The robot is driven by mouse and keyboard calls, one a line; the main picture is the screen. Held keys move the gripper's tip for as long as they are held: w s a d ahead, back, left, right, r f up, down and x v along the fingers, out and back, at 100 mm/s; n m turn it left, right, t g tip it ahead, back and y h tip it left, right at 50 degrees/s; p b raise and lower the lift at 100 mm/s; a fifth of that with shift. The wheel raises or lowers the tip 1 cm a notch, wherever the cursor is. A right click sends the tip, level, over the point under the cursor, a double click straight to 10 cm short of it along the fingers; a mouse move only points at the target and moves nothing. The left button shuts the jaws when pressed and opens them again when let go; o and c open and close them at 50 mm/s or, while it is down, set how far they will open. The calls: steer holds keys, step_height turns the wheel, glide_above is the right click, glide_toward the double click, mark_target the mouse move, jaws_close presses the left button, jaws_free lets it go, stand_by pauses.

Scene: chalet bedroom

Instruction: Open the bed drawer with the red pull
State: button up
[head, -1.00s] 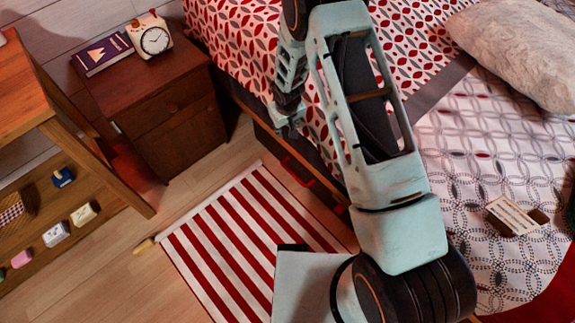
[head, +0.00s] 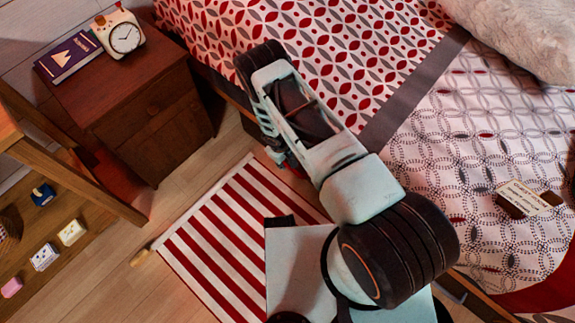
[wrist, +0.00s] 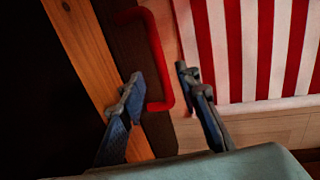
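The red pull (wrist: 157,60) is a bar-shaped handle on a dark brown drawer front (wrist: 128,45) in the wrist view. My gripper (wrist: 160,88) is open, with its two fingers apart. The lower end of the pull shows between the fingertips, and no grip on it is visible. In the head view my gripper (head: 277,153) is low beside the bed, near the rug's top edge. My arm hides most of the drawer there. I cannot tell from these views whether the drawer stands slightly open.
A striped rug (head: 235,215) lies on the floor beside the bed (head: 330,65). A nightstand (head: 140,100) with a clock (head: 122,35) and a book (head: 68,57) stands at upper left. A wooden shelf unit (head: 75,175) with small objects is at left. A light wooden strip (wrist: 85,50) borders the drawer front.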

mark_target(288, 166)
steer(key=f, duration=0.1)
steer(key=f+b, duration=0.1)
steer(key=f, duration=0.3)
steer(key=shift+w+d+f, duration=0.2)
steer(key=shift+w+d, duration=0.15)
steer(key=shift+w, duration=0.05)
jaws_close()
